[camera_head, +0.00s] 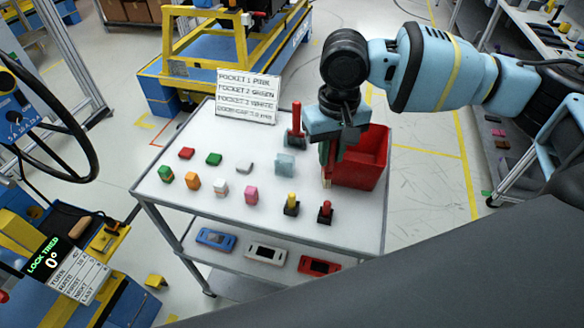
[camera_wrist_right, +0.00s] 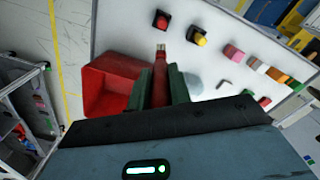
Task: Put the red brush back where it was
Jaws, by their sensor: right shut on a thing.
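My right gripper (camera_head: 328,158) hangs above the white table, just left of the red bin. In the right wrist view its two green fingers (camera_wrist_right: 159,88) are shut on a red, narrow thing (camera_wrist_right: 160,72), which appears to be the red brush. Its end points at the table. In the head view the fingers and wrist mostly hide it. A black stand with a red top (camera_head: 325,212) is near the front edge, and it shows in the wrist view (camera_wrist_right: 162,20). A black stand with a yellow top (camera_head: 291,206) is beside it. My left gripper is not in view.
The red bin (camera_head: 372,160) stands close right of the gripper. A red-handled tool (camera_head: 296,118) stands upright behind it, and a pale blue block (camera_head: 285,164) lies left. Several small coloured blocks fill the table's left half. A pocket sign (camera_head: 248,97) is at the back.

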